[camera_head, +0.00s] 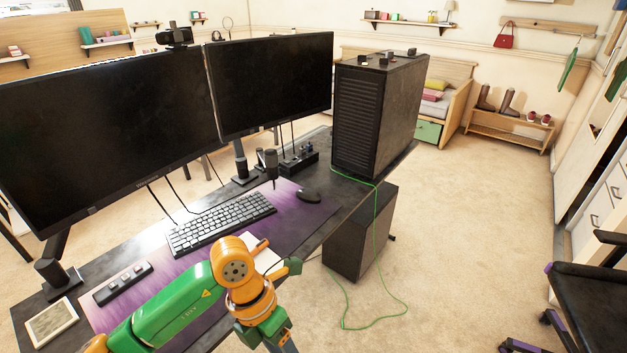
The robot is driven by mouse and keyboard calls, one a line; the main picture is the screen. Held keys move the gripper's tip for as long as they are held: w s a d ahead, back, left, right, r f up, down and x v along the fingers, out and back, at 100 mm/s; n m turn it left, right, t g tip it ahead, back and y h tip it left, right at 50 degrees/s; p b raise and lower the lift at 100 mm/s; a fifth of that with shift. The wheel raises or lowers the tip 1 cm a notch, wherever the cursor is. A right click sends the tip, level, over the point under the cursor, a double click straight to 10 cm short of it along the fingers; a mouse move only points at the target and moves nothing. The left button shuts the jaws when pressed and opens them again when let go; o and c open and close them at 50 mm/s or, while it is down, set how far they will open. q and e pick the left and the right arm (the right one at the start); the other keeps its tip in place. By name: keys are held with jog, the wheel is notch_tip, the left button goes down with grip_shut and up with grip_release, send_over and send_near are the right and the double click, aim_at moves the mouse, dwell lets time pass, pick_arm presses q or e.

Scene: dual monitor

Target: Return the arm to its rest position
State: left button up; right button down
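One of my arms, green and orange (180,310), comes in from the bottom left. It bends at an orange joint (235,270) over the front of the desk, and its lower part runs down out of the bottom edge. No gripper fingers of this arm show. My other arm and its gripper are not in view. Whether either gripper is open or holds anything is hidden.
The desk (95,270) holds two monitors (110,125) (270,85), a keyboard (220,222), a mouse (308,195) and a PC tower (378,115). A black box (358,235) stands below. A green cable (375,270) loops onto open carpet. A chair (590,300) is at right.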

pick_arm(q)
jog(key=s+d+r+n+g+h, duration=0.1)
jog(key=d+n+g+h, duration=0.15)
jog(key=d+h, duration=0.6)
jog(key=w+d+n+t+h, duration=0.2)
jog(key=w+n+t+h, duration=0.45)
jog(key=n, duration=0.35)
jog(key=w+a+f+n+t+y, duration=0.4)
jog(key=a+f+n+t+y, duration=0.7)
jog(key=f+n, duration=0.65)
jog(key=s+a+f+n+g+y, duration=0.4)
jog(key=s+a+f+n+y, duration=0.15)
jog(key=s+a+f, duration=0.55)
jog(key=s+a+f+n+g+y, duration=0.1)
jog(key=s+f+g, duration=0.3)
jog(key=s, duration=0.7)
jog(key=s+a+f+n+g+y, duration=0.1)
jog(key=s+f+n+g, duration=0.2)
jog(key=s, duration=0.8)
notch_tip(320, 180, down, 3)
jog(key=shift+s+a+r+n+g, duration=0.2)
jog(key=shift+s+a+n+g, duration=0.15)
jog(key=shift+n, duration=0.4)
